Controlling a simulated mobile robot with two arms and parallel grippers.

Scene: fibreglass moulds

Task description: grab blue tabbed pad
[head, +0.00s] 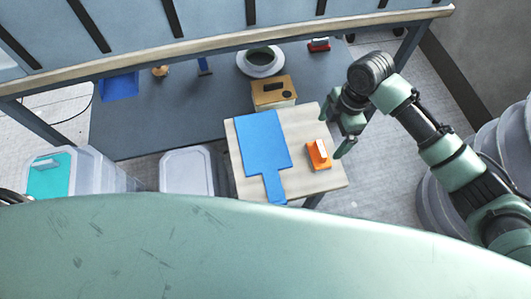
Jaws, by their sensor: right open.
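The blue tabbed pad (263,142) lies flat on a small pale wooden table (306,184). Its wide part is toward the back and its narrow tab points toward me, reaching the table's front edge. My right gripper (333,136) is open and empty above the right side of the table. It is to the right of the pad and apart from it, close to an orange block-like item (318,154). My left gripper is not in view.
A tan box (273,92) stands just behind the pad. A white round vessel (261,62) is farther back on the grey surface. A lidded white bin (187,172) is left of the table, and a clear bin (108,172) is farther left. Grey drums (512,135) stand right.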

